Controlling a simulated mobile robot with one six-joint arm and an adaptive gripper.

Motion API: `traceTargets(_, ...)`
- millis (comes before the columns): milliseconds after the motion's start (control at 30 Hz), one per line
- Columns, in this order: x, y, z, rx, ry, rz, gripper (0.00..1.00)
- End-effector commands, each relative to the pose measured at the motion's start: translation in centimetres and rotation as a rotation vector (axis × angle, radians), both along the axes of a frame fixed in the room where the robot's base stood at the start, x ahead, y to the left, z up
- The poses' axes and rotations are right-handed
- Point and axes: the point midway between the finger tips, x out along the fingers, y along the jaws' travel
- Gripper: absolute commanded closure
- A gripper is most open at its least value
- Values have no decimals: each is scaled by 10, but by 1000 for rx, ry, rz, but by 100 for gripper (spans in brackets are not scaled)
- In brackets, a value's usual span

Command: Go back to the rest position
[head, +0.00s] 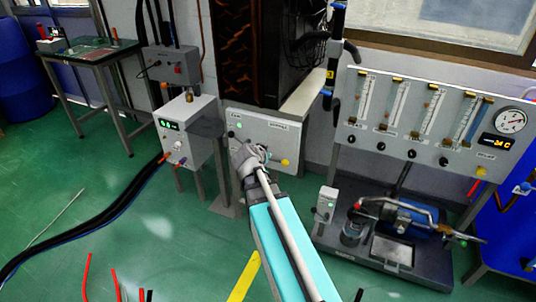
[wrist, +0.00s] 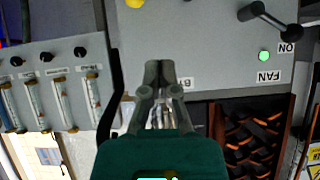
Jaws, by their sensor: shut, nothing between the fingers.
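My gripper (head: 247,158) is in front of a grey control panel (head: 289,143) in the head view, at the end of my teal arm. In the wrist view my gripper (wrist: 160,72) has its two dark fingers together, with nothing between them. The panel (wrist: 200,45) shows upside down there, with a black lever (wrist: 270,18), an ON label, a lit green lamp (wrist: 264,56) and a FAN label. A yellow button (wrist: 134,3) is at the top edge. The fingertips overlap the panel in the picture; I cannot tell whether they touch it.
A flowmeter rack (head: 420,115) with a round gauge (head: 511,121) stands right, above a blue pump (head: 410,216). A grey box (head: 186,130) on a stand and black cables (head: 90,222) are left.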

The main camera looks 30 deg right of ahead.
Motion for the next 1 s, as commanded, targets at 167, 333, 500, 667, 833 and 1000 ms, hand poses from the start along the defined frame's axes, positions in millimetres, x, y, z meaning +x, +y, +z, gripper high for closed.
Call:
traceTargets(167, 0, 0, 0, 0, 0, 0, 100)
traceTargets(333, 0, -1, 0, 0, 0, -1, 100)
traceTargets(500, -1, 1, -2, 4, 10, 2, 100)
traceTargets(667, -9, 13, -11, 25, 80, 25, 100)
traceTargets(833, -27, 43, -31, 81, 244, 100, 100)
traceTargets(1000, -56, 89, -55, 170, 470, 252, 100)
